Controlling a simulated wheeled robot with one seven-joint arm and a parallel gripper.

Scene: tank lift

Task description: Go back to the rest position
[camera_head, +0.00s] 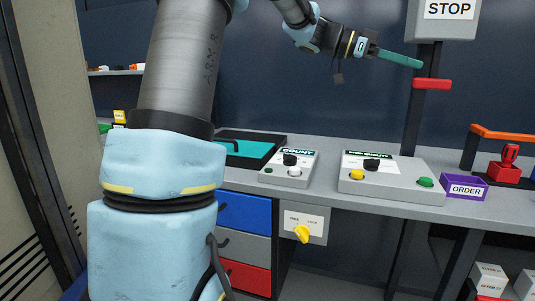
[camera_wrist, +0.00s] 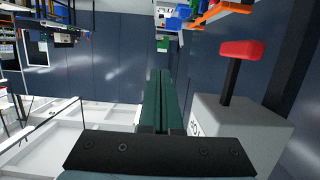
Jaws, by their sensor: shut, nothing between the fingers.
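My gripper (camera_head: 418,64) is at the upper middle right of the head view, raised above the bench and pointing right. Its long teal fingers are shut together with nothing between them. In the wrist view the shut fingers (camera_wrist: 162,92) point away from the camera. Their tips are near the red lever (camera_head: 432,84) below the grey STOP box (camera_head: 447,20); whether they touch it cannot be told. The wrist view shows a red handle (camera_wrist: 242,49) on a dark stem over a grey box (camera_wrist: 238,120), to the right of the fingers.
The grey bench (camera_head: 325,196) carries a COUNT box (camera_head: 285,172), a wider control box (camera_head: 390,180) with yellow and green buttons, and a purple ORDER box (camera_head: 464,188). A red device (camera_head: 505,170) stands at the right. Blue, grey and red drawers (camera_head: 244,245) are below. The dark post (camera_head: 417,130) rises near my gripper.

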